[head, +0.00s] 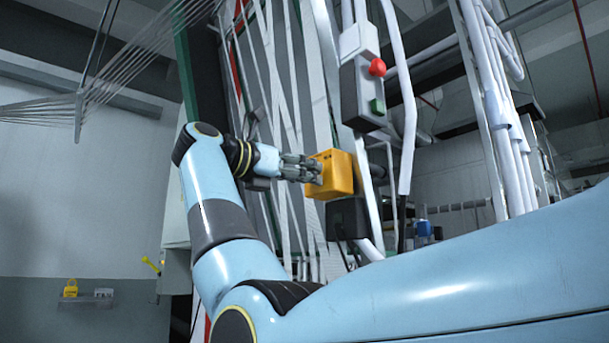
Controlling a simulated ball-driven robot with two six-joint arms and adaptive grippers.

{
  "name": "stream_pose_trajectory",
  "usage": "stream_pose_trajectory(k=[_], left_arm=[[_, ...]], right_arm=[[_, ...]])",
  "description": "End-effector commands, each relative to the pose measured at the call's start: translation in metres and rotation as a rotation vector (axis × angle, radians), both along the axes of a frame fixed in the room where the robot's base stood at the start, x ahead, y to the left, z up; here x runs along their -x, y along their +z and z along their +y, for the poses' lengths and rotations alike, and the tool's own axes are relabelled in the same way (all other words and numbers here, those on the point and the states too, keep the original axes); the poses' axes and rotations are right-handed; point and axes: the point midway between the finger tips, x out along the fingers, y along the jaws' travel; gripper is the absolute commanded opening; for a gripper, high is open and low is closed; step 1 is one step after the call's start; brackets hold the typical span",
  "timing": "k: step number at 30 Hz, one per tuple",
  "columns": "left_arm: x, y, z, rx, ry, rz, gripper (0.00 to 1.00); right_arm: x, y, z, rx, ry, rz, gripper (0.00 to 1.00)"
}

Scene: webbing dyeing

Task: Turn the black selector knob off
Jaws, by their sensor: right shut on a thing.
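A yellow control box (340,176) is mounted on the machine frame near the middle of the head view. My right gripper (317,172) reaches it from the left and is shut at the box's left-hand face. The black selector knob is hidden between and behind the fingers, so its turned position cannot be told. The fingers point to the right, roughly level. My left gripper is not in view.
A grey control box (361,80) with a red button (377,67) and a green button (377,106) hangs above the yellow box. A black box (347,218) sits just below it. Pale webbing straps and white pipes (403,90) crowd close around.

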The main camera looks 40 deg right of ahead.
Motion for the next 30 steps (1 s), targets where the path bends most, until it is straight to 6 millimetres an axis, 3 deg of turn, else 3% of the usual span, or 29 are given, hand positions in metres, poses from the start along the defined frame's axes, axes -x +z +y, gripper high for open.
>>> stream_pose_trajectory(k=[4, 16, 30], left_arm=[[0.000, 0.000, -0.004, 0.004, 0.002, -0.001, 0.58], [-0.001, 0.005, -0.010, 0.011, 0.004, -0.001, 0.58], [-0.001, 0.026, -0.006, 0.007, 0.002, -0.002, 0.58]], right_arm=[[0.000, 0.000, 0.000, 0.000, 0.000, 0.000, 0.00], [0.000, 0.001, 0.000, 0.007, 0.000, 0.089, 0.00], [0.001, 0.002, 0.000, 0.036, 0.001, 0.463, 0.00]])
